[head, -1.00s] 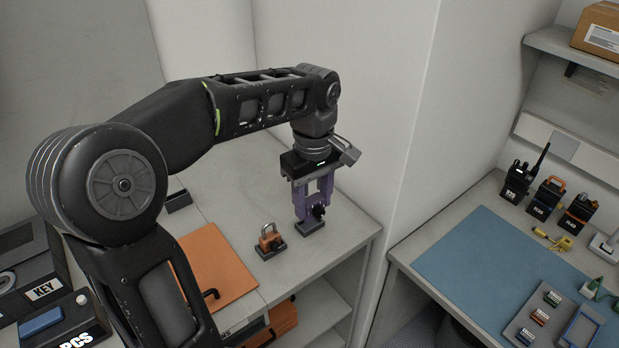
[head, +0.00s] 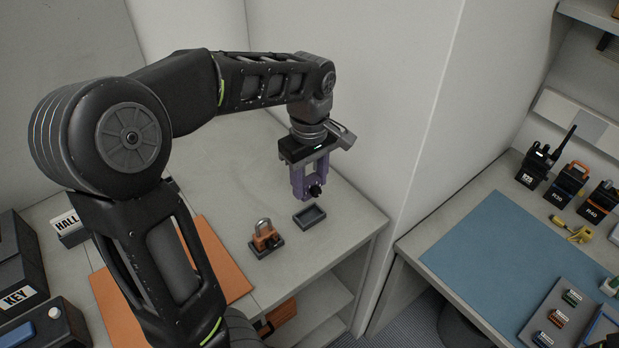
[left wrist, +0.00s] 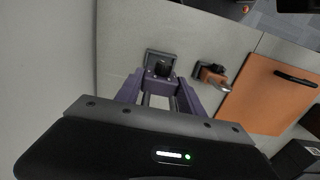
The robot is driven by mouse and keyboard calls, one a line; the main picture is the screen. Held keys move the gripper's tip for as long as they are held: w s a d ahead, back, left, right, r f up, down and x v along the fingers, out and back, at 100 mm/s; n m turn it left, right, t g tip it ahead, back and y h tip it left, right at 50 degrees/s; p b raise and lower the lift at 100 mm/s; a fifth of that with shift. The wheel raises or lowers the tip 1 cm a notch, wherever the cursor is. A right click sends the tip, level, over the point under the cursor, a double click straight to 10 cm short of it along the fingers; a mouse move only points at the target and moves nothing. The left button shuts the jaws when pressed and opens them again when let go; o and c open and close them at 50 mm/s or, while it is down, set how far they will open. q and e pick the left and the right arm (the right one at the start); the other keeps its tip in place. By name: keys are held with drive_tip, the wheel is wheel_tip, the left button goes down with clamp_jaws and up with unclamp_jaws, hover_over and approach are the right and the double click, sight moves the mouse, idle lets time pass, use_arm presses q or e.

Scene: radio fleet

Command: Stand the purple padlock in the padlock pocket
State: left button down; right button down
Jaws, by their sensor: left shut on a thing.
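My left gripper (head: 309,184), with purple fingers, points down above the dark padlock pocket (head: 309,216) on the grey counter. It is shut on the purple padlock (head: 316,191). Most of the padlock is hidden between the like-coloured fingers; a small black part shows at its lower front. A gap shows between it and the pocket, which looks empty in the head view. In the left wrist view the pocket (left wrist: 151,55) lies beyond the fingertips, partly covered by the held padlock. My right gripper is not in view.
An orange padlock (head: 265,236) stands in a matching dark pocket just left of the empty one. An orange board (head: 215,262) lies further left. A white wall (head: 365,130) rises close behind and right of the gripper. Radios (head: 538,165) stand on the right-hand bench.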

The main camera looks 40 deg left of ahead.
use_arm(q)
drive_tip(key=shift+f+b, duration=2.1)
drive_tip(key=shift+f, duration=0.8)
drive_tip(key=shift+p, duration=0.3)
drive_tip(key=shift+f+b, duration=0.9)
drive_tip(key=shift+f, duration=0.3)
drive_tip(key=c, duration=0.6)
unclamp_jaws()
drive_tip(key=shift+c, duration=0.2)
